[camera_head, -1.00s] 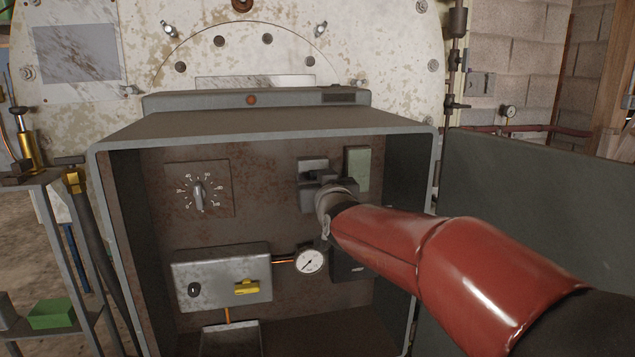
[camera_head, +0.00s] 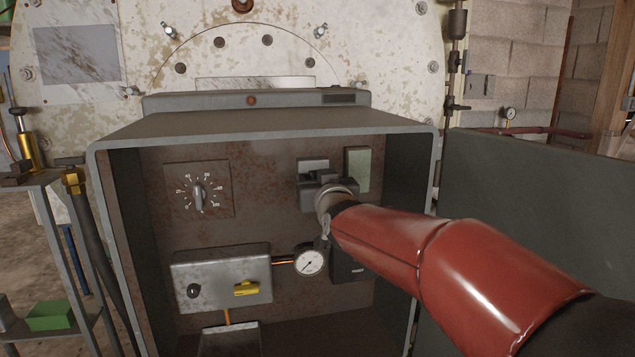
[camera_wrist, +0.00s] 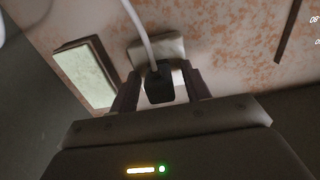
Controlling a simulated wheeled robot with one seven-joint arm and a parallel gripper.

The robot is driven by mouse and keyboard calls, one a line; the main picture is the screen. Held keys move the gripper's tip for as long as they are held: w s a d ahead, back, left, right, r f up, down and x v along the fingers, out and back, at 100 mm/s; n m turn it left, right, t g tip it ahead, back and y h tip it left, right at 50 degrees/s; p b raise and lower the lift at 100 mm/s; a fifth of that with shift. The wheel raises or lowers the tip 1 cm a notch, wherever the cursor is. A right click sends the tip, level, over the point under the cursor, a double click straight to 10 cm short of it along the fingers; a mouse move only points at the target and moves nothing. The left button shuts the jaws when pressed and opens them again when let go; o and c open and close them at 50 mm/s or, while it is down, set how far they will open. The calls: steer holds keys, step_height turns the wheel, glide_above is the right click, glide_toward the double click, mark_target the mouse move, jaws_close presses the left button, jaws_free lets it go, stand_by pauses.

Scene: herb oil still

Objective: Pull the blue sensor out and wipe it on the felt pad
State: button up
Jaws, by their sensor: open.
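A thin blue rod (camera_head: 76,259), possibly the blue sensor, hangs under the brass fitting at the far left; whether it is the sensor I cannot tell. A green block (camera_head: 51,316), which may be the felt pad, lies on a low shelf at lower left. My gripper (camera_head: 322,186) is far to the right of both, inside the grey cabinet near its back wall. In the wrist view its two fingers (camera_wrist: 161,92) stand open on either side of a black plug (camera_wrist: 159,85) with a pale cable. Whether they touch it I cannot tell.
The open cabinet (camera_head: 270,124) surrounds my gripper. A dial (camera_head: 198,194), a gauge (camera_head: 310,261) and a metal box with a yellow switch (camera_head: 246,288) are on its back wall. The cabinet door (camera_head: 535,205) stands open at right. A left-hand stand (camera_head: 35,180) carries brass fittings.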

steer(key=shift+c, duration=0.2)
jaws_close()
steer(key=b+v, duration=0.4)
steer(key=v, duration=0.2)
stand_by(1.1)
steer(key=shift+a+r, duration=0.1)
steer(key=shift+r, duration=0.05)
